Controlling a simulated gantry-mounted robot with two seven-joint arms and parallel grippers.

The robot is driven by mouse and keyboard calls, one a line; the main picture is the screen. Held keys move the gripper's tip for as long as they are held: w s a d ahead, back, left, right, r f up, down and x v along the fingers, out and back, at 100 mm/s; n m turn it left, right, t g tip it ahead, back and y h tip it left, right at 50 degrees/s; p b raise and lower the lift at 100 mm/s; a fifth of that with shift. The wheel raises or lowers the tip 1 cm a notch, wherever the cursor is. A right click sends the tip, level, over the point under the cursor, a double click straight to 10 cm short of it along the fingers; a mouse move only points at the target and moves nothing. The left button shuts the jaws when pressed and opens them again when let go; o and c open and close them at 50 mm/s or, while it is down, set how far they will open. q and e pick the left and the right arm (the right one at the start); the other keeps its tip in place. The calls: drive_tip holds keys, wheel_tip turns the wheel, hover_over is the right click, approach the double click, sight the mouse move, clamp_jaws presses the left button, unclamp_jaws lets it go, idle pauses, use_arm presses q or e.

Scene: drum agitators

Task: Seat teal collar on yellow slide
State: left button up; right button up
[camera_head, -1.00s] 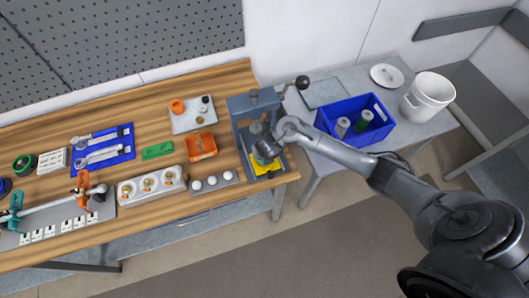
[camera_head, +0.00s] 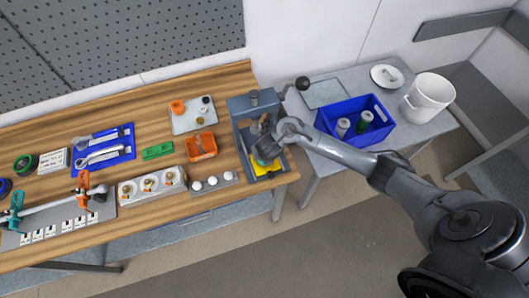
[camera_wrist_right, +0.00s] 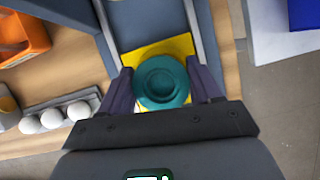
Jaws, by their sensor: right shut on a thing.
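The teal collar (camera_wrist_right: 161,82) is a round piece with a stepped ring on its top face. My right gripper (camera_wrist_right: 164,88) is shut on it, one finger at each side. In the right wrist view the collar is over the yellow slide (camera_wrist_right: 160,49); I cannot tell whether it touches it. In the head view the yellow slide (camera_head: 262,170) lies in the base of the grey press frame (camera_head: 252,104), and my right gripper (camera_head: 264,158) is above it, hiding most of the collar. My left gripper is not in view.
The press uprights stand close around my right gripper, and its lever ends in a black knob (camera_head: 302,83). A strip with white balls (camera_head: 212,183) and an orange bin (camera_head: 201,146) are left of the press. A blue crate (camera_head: 372,105) with bottles stands on the right side table.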

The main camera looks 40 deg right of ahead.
drive_tip(key=shift+f+b, duration=0.4)
drive_tip(key=shift+f, duration=0.05)
drive_tip(key=shift+f, duration=0.1)
idle(0.4)
drive_tip(key=shift+f, duration=0.1)
idle(0.6)
drive_tip(key=o, duration=1.3)
drive_tip(key=shift+s+a+r+p, duration=0.15)
drive_tip(key=shift+r+p, duration=0.2)
drive_tip(key=shift+r, duration=0.25)
drive_tip(key=p+v, duration=0.4)
drive_tip(key=v, duration=0.4)
drive_tip(key=shift+r+p, duration=0.1)
drive_tip(key=shift+p, duration=0.3)
drive_tip(key=shift+s+a+r+p, duration=0.1)
drive_tip(key=shift+s+r+p, duration=0.2)
drive_tip(key=shift+r+p, duration=0.25)
drive_tip(key=shift+s, duration=0.1)
